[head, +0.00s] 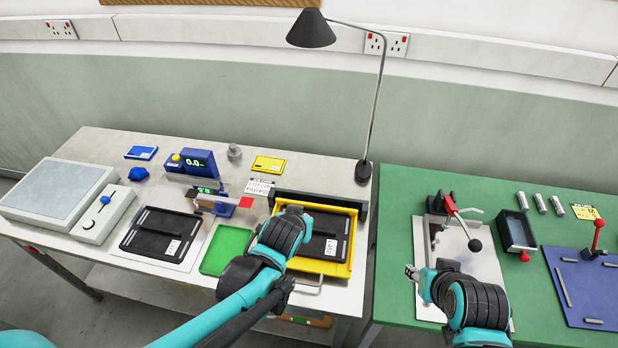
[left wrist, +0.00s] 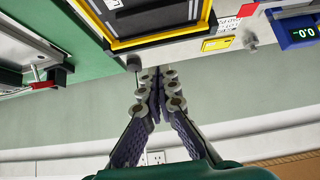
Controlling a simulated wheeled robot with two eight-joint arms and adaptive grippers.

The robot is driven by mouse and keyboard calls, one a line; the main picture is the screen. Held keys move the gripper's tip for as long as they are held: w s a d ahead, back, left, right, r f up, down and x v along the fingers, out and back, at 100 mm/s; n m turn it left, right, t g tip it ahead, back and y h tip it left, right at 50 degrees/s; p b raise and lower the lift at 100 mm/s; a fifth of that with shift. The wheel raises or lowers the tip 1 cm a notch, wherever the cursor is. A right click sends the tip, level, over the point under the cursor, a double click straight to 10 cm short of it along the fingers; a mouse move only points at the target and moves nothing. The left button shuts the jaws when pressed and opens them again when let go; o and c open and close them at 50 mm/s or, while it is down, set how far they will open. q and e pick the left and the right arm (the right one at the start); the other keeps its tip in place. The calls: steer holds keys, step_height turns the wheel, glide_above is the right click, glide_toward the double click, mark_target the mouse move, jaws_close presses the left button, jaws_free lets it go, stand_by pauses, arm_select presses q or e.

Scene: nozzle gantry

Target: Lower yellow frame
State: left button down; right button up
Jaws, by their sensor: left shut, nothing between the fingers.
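The yellow frame (head: 322,268) lies around a black panel (head: 327,225) at the right end of the white table, with a dark bar (head: 345,208) along its back. I cannot tell whether it is fully flat. In the left wrist view, the frame's yellow edge (left wrist: 150,43) is at the top, beyond my left fingertips. My left gripper (left wrist: 158,76) is shut and empty; no contact with the frame shows. In the head view my left arm hides it and the frame's left part. My right gripper (head: 411,273) is over the green bench, its fingers too small to judge.
A desk lamp (head: 311,30) stands behind the frame. A red-handled clamp (head: 450,205) stands on the green bench (head: 395,185) at right.

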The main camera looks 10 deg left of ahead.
arm_select(q)
steer(key=t+b, duration=0.1)
steer(key=b, duration=0.7)
glide_above(298, 281)
step_height(298, 281, down, 9)
steer(key=s+f+b, duration=0.1)
steer(key=f+b, duration=0.2)
steer(key=f, duration=0.1)
steer(key=s+f+b, duration=0.1)
steer(key=f+b, duration=0.2)
steer(key=f, duration=0.1)
steer(key=f+b, duration=0.4)
steer(key=shift+s, duration=0.4)
steer(key=shift+s+f+b, duration=0.1)
steer(key=shift+f+b, duration=0.7)
steer(key=shift+f, duration=0.1)
steer(key=shift+s, duration=0.1)
